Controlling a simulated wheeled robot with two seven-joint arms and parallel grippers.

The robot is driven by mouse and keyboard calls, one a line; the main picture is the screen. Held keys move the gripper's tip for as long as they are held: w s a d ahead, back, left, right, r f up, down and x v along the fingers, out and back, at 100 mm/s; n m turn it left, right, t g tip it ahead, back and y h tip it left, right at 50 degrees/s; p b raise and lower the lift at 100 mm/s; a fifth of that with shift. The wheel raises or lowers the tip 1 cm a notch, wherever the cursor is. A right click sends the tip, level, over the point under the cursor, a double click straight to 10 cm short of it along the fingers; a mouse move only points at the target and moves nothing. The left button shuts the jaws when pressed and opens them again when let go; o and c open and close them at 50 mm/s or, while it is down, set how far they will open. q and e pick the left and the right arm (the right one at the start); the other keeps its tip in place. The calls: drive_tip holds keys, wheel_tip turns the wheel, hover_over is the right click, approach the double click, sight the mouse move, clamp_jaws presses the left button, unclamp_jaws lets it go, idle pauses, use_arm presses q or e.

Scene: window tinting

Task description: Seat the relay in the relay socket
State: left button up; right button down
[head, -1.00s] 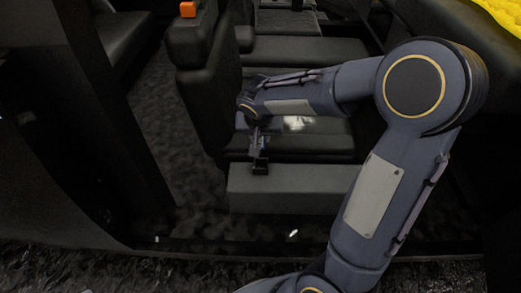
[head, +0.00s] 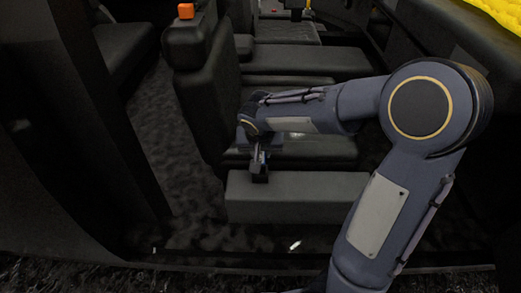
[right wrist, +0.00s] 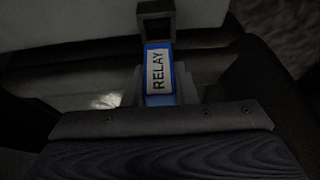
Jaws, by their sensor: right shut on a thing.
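The relay (right wrist: 158,72) is a blue block with a white label reading RELAY, seen in the right wrist view. My right gripper (right wrist: 160,92) is shut on it. In the head view my right gripper (head: 260,161) is small and dark, at the near edge of the seat. A small black block, which looks like the relay socket (head: 260,178), stands at the far edge of a grey box. In the right wrist view the dark socket (right wrist: 155,18) lies at the relay's far end. I cannot tell whether they touch or how deep the relay sits. My left gripper is out of view.
The long grey box (head: 320,198) lies in front of a black car seat (head: 315,150). The upright seat back (head: 205,95) is close on the left of my right gripper. An orange block (head: 186,11) sits on top of it. Dark carpet is clear at left.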

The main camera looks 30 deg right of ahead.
sight(260, 158)
drive_tip(key=shift+f+b, duration=1)
drive_tip(key=shift+f, duration=0.4)
drive_tip(key=shift+b, duration=0.4)
idle(0.6)
drive_tip(key=shift+f+b, duration=1.1)
drive_tip(key=c, duration=1.1)
unclamp_jaws()
drive_tip(key=shift+r, duration=0.15)
drive_tip(key=p+v, duration=0.3)
drive_tip(key=v, duration=0.3)
drive_tip(key=shift+r, duration=0.25)
drive_tip(key=shift+s+a+r+p, duration=0.2)
drive_tip(key=shift+s+r+p, duration=0.1)
drive_tip(key=shift+r, duration=0.25)
